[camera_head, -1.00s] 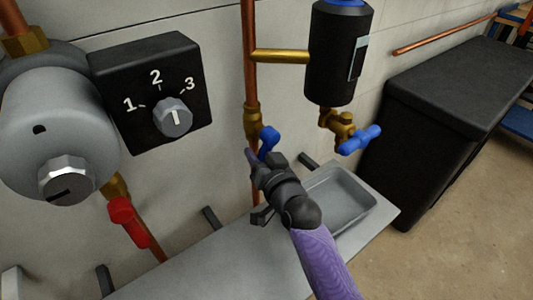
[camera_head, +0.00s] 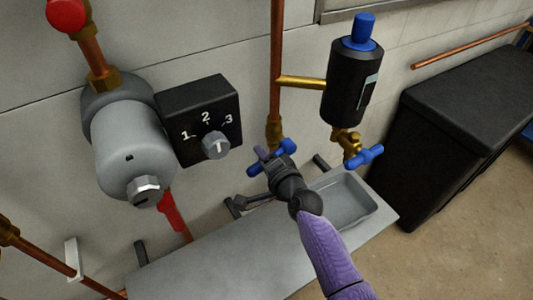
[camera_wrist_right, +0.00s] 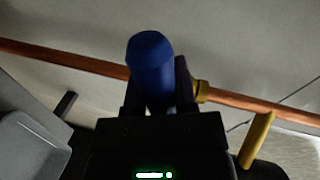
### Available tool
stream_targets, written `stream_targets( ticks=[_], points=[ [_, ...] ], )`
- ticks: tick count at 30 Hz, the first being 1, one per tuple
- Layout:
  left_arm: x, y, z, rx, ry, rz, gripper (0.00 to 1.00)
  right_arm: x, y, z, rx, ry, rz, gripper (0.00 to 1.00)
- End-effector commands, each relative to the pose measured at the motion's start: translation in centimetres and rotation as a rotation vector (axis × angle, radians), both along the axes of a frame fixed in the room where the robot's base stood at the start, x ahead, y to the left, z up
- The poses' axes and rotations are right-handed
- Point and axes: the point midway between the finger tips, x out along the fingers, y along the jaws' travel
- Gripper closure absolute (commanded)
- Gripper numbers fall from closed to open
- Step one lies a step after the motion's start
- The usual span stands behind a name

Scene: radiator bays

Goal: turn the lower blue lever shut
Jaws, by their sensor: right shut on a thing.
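The lower blue lever (camera_head: 254,171) sits on the upright copper pipe, below a brass fitting. It lies slanted across the pipe line in the head view, with one blue end low on the left and the other up on the right. My right gripper (camera_head: 268,156) is shut on it and hides its middle. In the right wrist view the blue lever (camera_wrist_right: 150,62) stands up between the two dark fingers (camera_wrist_right: 158,95). My left gripper is not in view.
A black cylinder (camera_head: 347,85) with a blue cap and a blue tap (camera_head: 363,155) stands to the right. A dial box (camera_head: 190,100), grey cylinder (camera_head: 135,145) and red handle (camera_head: 170,212) are left. A grey tray (camera_head: 350,210) lies below on a ledge.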

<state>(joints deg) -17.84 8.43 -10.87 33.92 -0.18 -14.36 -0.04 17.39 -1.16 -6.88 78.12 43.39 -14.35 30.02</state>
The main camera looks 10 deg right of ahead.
Motion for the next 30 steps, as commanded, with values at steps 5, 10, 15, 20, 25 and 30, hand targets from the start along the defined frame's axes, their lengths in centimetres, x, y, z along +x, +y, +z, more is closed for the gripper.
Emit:
stream_targets(
  ticks=[5, 10, 15, 20, 25, 30],
  points=[
    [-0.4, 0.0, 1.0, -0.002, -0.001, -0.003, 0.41, 0.0, 0.1, 1.0, 0.112, 0.037, 0.0, 1.0],
    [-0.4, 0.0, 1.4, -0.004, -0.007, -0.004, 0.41, 0.0, 0.2, 1.4, 0.193, 0.067, 0.0, 1.0],
    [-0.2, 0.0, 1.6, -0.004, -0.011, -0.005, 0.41, 0.0, 0.2, 1.7, 0.241, 0.084, -0.001, 1.0],
    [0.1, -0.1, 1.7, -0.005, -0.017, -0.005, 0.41, 0.0, 0.2, 1.8, 0.264, 0.091, -0.002, 1.0],
    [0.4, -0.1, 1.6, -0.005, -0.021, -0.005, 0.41, 0.0, 0.2, 1.8, 0.272, 0.094, -0.001, 1.0],
    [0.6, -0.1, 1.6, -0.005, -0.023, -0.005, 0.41, 0.0, 0.2, 1.8, 0.273, 0.093, -0.002, 1.0]
  ],
)
